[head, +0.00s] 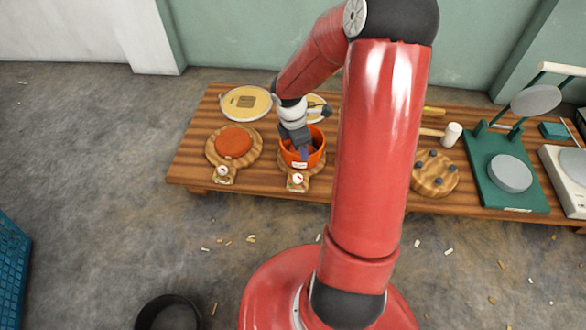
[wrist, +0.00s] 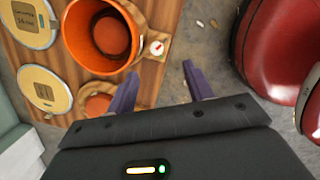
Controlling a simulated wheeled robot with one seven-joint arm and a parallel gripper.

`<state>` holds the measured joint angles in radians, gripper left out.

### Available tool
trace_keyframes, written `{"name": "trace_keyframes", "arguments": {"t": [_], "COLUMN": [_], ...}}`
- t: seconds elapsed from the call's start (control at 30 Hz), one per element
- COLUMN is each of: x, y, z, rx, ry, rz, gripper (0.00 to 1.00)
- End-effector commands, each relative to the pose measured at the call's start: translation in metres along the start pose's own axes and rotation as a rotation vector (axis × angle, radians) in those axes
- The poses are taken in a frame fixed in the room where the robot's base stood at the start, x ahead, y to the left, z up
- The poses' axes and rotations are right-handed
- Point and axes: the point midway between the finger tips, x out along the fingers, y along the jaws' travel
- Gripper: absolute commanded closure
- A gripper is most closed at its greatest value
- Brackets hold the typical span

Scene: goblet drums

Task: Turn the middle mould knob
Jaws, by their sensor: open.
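The middle mould is a round wooden base (head: 318,172) on the bench, with a hollow orange drum shell (head: 316,158) on it. Its small white knob with a red mark (head: 297,179) sits on a tab at the front. In the wrist view, the knob (wrist: 157,48) lies just beyond and between my fingertips, beside the orange shell (wrist: 103,30). My gripper (wrist: 160,70) is open, with nothing between its purple fingers. In the head view, my gripper (head: 303,155) overlaps the shell; its height above the knob is hard to judge.
The left mould holds an orange disc (head: 233,142) and has its own knob (head: 223,173). A yellow disc (head: 246,103) lies behind. To the right are a pegged wooden disc (head: 435,174), a mallet (head: 453,133) and a green stand (head: 485,165). My arm hides part of the bench.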

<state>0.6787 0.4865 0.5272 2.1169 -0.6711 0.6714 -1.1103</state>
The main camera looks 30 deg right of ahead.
Motion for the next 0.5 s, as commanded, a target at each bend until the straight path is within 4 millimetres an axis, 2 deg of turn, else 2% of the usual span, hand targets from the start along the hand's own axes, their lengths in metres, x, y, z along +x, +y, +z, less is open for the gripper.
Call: {"name": "trace_keyframes", "arguments": {"t": [0.03, 0.1, 0.2, 0.5], "x": [0.029, 0.054, 0.079, 0.115], "y": [0.003, 0.008, 0.013, 0.017], "z": [-0.001, -0.004, -0.007, -0.013], "rx": [-0.062, -0.148, -0.239, -0.316], "ry": [0.038, 0.08, 0.127, 0.167], "rz": [-0.016, -0.017, -0.01, 0.003], "gripper": [0.48, 0.48, 0.48, 0.48]}}
